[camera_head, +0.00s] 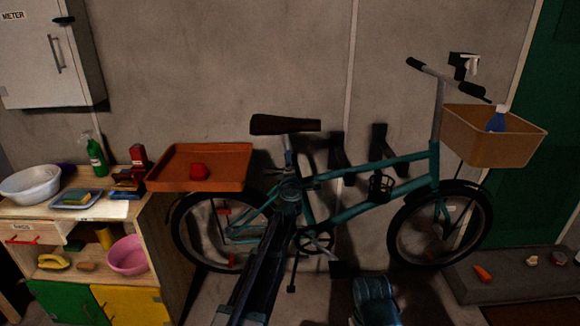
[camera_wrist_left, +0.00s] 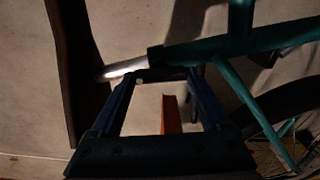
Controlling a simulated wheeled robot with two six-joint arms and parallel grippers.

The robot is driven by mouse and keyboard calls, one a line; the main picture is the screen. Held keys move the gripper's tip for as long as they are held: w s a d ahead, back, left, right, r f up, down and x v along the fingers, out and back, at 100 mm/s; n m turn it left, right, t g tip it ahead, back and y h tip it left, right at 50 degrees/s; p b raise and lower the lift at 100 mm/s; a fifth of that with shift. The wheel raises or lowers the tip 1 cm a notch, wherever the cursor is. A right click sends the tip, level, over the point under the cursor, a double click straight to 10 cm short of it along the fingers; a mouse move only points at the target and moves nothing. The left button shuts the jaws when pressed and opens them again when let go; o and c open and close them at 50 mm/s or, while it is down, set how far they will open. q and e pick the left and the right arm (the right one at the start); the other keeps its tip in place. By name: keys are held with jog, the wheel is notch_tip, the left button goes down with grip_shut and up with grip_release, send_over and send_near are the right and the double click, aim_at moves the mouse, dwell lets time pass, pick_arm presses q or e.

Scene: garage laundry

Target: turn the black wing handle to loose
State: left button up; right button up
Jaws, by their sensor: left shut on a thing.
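The teal bicycle (camera_head: 355,208) stands against the wall, with a dark saddle (camera_head: 285,125) on a silver seat post, which also shows in the left wrist view (camera_wrist_left: 124,68). My left gripper (camera_head: 289,184) is at the foot of the seat post, where it meets the frame. In the left wrist view my left gripper (camera_wrist_left: 165,77) has its two fingers on either side of a dark bar, the black wing handle (camera_wrist_left: 162,74), and is shut on it. In the head view my gripper mostly hides the handle. Its exact angle is hard to tell.
An orange-brown tray (camera_head: 225,150) with a red object (camera_head: 199,171) sits left of the saddle, close to my left gripper. A wooden bench (camera_head: 95,209) with cleaning things stands at left. A tan basket (camera_head: 485,140) with a spray bottle (camera_head: 497,122) hangs at the handlebar.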

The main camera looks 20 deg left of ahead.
pick_arm(q)
jog(key=o, duration=1.2)
jog(key=shift+s, duration=0.1)
jog(key=v, duration=1.3)
jog(key=shift+s+d, duration=0.1)
jog(key=shift+s, duration=0.25)
